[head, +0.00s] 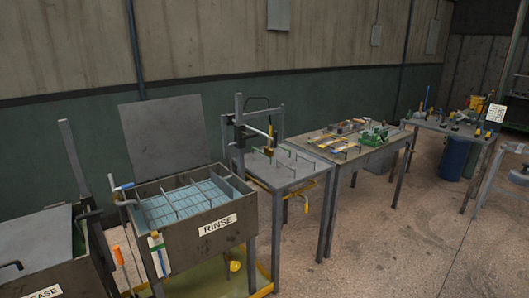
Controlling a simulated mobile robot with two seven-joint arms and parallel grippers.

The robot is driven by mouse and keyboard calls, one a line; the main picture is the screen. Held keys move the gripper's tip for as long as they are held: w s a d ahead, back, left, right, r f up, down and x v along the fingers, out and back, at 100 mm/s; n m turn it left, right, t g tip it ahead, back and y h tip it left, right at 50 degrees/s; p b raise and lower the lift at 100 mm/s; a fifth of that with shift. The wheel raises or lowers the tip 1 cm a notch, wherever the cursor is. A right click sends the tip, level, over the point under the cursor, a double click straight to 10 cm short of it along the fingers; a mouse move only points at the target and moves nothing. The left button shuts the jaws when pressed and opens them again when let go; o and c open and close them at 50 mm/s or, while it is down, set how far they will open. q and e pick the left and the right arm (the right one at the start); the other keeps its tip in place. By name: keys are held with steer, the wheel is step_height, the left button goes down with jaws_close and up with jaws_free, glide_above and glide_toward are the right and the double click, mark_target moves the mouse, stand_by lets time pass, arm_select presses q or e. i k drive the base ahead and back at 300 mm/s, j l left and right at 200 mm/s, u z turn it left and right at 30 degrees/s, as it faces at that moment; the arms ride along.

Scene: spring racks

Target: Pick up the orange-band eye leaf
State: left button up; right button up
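Several long, flat leaf-like pieces with yellowish and grey parts (336,141) lie on the middle table (361,156), beside a green device (375,136). They are small and far off, and I cannot tell which of them, if any, has an orange band or an eye. Neither of my grippers shows in the head view.
A grey tank labelled RINSE (213,238) stands at front left, its lid raised. A press table (292,176) stands between RINSE and the middle table. A tool table (450,128) and blue barrel (453,158) are at back right. The right-hand floor (400,245) is clear.

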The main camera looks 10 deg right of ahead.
mark_target(346, 123)
steer(key=i+l+z, duration=0.5)
steer(key=z, duration=0.25)
steer(key=i+l+z, duration=0.1)
steer(key=i+z, duration=0.3)
steer(key=i+l, duration=0.1)
steer(key=i, duration=1.55)
steer(key=i+l+u, duration=0.3)
steer(key=i, duration=0.2)
steer(key=i+l+u, duration=0.25)
steer(key=i, duration=0.25)
